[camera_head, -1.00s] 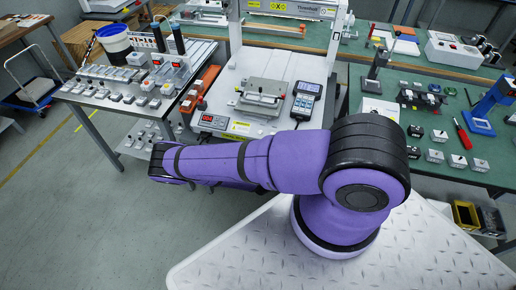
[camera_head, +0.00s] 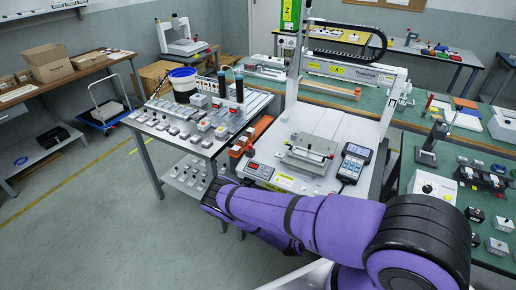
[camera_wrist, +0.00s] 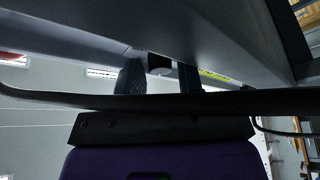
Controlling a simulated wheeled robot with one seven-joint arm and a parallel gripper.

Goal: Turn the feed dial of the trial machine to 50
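No label in view reads as the trial machine, and I cannot tell which dial is its feed dial. A white box with a dark round dial (camera_head: 427,188) stands on the green bench at the right; its scale is too small to read. A gantry machine (camera_head: 335,125) with a metal fixture stands in the middle. My gripper is at the left end of my purple arm, low by the left bench, with its fingers not clear there. In the wrist view my gripper (camera_wrist: 159,78) has two dark fingers apart, with a dark round thing (camera_wrist: 160,68) beyond the gap.
A dark bench edge or underside (camera_wrist: 190,35) fills the top of the wrist view, close to the fingers. A handheld pendant (camera_head: 354,163) lies by the gantry. Open floor (camera_head: 80,225) is at left.

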